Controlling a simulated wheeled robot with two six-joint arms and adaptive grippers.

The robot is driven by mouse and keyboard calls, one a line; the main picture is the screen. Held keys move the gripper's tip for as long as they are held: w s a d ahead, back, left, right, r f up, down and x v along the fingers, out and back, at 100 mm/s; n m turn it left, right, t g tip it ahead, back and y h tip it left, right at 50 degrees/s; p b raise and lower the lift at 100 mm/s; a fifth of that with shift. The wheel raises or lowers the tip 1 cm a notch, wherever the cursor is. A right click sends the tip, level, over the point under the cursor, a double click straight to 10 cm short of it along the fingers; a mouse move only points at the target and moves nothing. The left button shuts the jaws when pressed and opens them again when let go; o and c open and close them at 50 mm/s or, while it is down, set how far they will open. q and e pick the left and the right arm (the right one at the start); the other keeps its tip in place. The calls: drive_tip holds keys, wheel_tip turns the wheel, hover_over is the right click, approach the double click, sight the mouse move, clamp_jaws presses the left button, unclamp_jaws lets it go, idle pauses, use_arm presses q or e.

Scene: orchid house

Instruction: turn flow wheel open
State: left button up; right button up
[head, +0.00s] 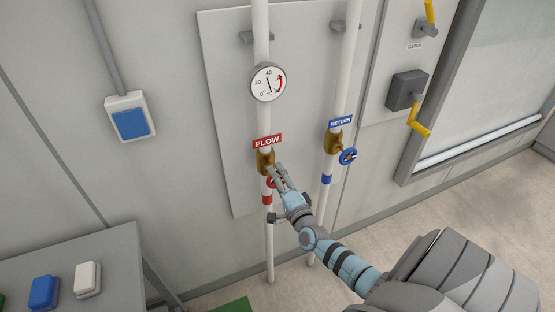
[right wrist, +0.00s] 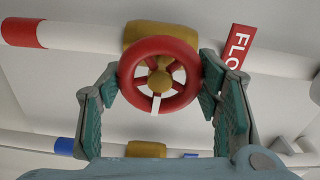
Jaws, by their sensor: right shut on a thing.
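The red flow wheel (right wrist: 160,75) sits on a brass valve body (head: 265,160) on the left white pipe, under the red FLOW label (head: 267,142). My right gripper (head: 277,178) reaches it from the lower right and hides most of the wheel in the head view. In the right wrist view the wheel stands between the two green-padded fingers (right wrist: 158,92), which are shut on its rim from both sides. A white mark shows on the wheel's lower part. My left gripper is not in view.
The blue return wheel (head: 348,156) is close by on the right pipe, under the RETURN label (head: 341,123). A round gauge (head: 268,82) is above the flow valve. A grey box with a yellow crank (head: 418,121) is at the right. A grey console (head: 110,262) stands lower left.

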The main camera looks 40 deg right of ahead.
drive_tip(key=shift+n, duration=0.3)
drive_tip(key=o, duration=1.2)
drive_tip(key=shift+c, duration=0.2)
drive_tip(key=shift+s, duration=0.1)
drive_tip(key=v, duration=1.2)
